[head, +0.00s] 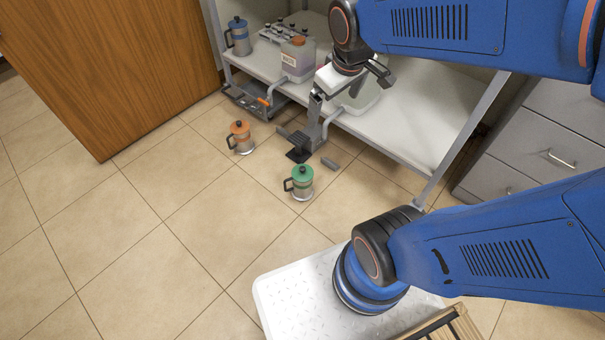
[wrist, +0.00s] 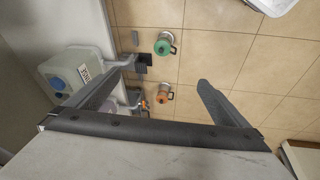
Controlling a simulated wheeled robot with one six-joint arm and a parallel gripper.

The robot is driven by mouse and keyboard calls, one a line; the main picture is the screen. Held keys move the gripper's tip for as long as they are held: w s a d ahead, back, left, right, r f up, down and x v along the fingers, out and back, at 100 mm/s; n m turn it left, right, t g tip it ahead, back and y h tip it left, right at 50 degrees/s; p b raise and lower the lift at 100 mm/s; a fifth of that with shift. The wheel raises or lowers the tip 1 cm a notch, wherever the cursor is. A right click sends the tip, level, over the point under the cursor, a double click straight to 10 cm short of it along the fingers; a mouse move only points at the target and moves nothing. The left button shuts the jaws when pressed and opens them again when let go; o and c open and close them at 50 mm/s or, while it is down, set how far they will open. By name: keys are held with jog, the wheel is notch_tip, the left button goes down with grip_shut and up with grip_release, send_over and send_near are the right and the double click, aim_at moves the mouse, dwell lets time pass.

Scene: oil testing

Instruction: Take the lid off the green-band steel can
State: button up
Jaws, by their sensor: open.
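The green-band steel can (head: 301,187) stands upright on the tiled floor in front of the shelf, its dark handle to the left. Its green lid (head: 302,173) sits on top.
An orange-band can (head: 241,138) stands on the floor behind the green one. A blue-band can (head: 238,38) and a labelled jug (head: 298,58) are on the shelf (head: 410,125). A grey stand with a dark foot (head: 299,153) is near the green can. Floor at left is clear.

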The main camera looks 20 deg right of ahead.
jog(key=w+f+n+g, duration=0.1)
jog(key=w+f+n, duration=0.2)
jog(key=w+f, duration=0.45)
jog(key=n+g, duration=0.3)
jog(key=n, duration=0.7)
send_over(302, 168)
jog(key=a, duration=0.2)
notch_tip(302, 168, down, 29)
jog(key=shift+h, duration=0.4)
jog(key=f, duration=0.4)
jog(key=d+f, duration=0.1)
jog(key=f, duration=0.7)
jog(key=shift+w+d+f, duration=0.1)
jog(key=shift+w+d, duration=0.15)
jog(key=shift+s+d+f, duration=0.1)
jog(key=shift+s+f, duration=0.1)
jog(key=shift+f, duration=0.55)
jog(key=shift+s+d+f, duration=0.1)
jog(key=shift+s+f, duration=0.05)
jog(key=shift+f, duration=0.55)
jog(key=shift+d+f, duration=0.15)
jog(key=shift+f, duration=0.95)
jog(key=shift+c, duration=0.6)
jog(key=c, duration=1)
